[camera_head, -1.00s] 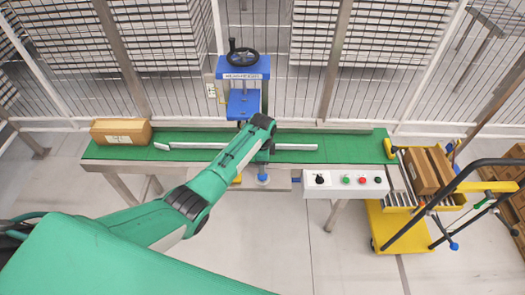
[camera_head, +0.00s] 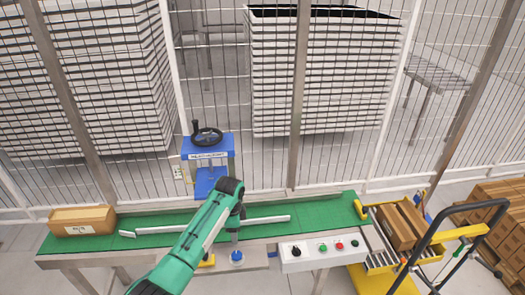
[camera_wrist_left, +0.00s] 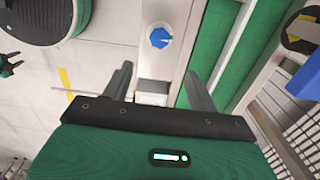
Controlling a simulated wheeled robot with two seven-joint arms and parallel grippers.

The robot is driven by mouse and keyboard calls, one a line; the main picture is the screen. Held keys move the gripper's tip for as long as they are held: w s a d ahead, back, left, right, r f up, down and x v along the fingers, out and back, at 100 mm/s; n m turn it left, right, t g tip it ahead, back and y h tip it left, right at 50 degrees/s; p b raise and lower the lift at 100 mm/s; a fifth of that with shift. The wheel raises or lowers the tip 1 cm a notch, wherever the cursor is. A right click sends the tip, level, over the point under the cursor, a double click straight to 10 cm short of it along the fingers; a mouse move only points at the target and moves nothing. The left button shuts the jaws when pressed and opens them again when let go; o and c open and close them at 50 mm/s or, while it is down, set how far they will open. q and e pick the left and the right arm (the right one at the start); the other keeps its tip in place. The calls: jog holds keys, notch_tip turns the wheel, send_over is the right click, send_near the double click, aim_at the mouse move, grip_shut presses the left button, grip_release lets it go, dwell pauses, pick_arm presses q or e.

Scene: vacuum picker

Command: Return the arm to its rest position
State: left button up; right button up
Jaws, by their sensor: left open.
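My left arm (camera_head: 205,235) reaches up over the green conveyor table (camera_head: 330,208) in the head view. Its wrist end stands in front of the blue press with a black handwheel (camera_head: 208,150). The fingers are hard to make out there. In the left wrist view my left gripper (camera_wrist_left: 159,85) is open, its two dark fingers wide apart with nothing between them. A blue knob (camera_wrist_left: 159,37) shows beyond the fingers. A small green and dark pronged thing at that view's left edge may be my right gripper; its state is unclear.
A brown carton (camera_head: 82,220) lies on the table's left end, and a white rail (camera_head: 150,230) runs along it. A button panel (camera_head: 318,250) is on the front edge. A yellow cart (camera_head: 385,280) with boxes stands right. Mesh fencing closes off the back.

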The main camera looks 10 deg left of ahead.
pick_arm(q)
jog(key=s+f+n+t, duration=0.1)
jog(key=s+f+n, duration=0.15)
jog(key=s, duration=0.65)
jog(key=s+f+n, duration=0.2)
jog(key=s+n, duration=0.1)
jog(key=s, duration=0.6)
jog(key=s+a+r+n+t, duration=0.15)
jog(key=s+r+n, duration=0.3)
jog(key=s, duration=0.65)
jog(key=s+a+r+n+t, duration=0.1)
jog(key=s+a+r+n, duration=0.15)
jog(key=s+r, duration=0.6)
notch_tip(320, 180, down, 33)
jog(key=s+g, duration=0.1)
jog(key=s, duration=0.1)
jog(key=s+a+f+g, duration=0.1)
jog(key=s+a+f, duration=0.2)
jog(key=s+f, duration=1.6)
jog(key=shift+s+f, duration=0.4)
jog(key=shift+f, duration=0.35)
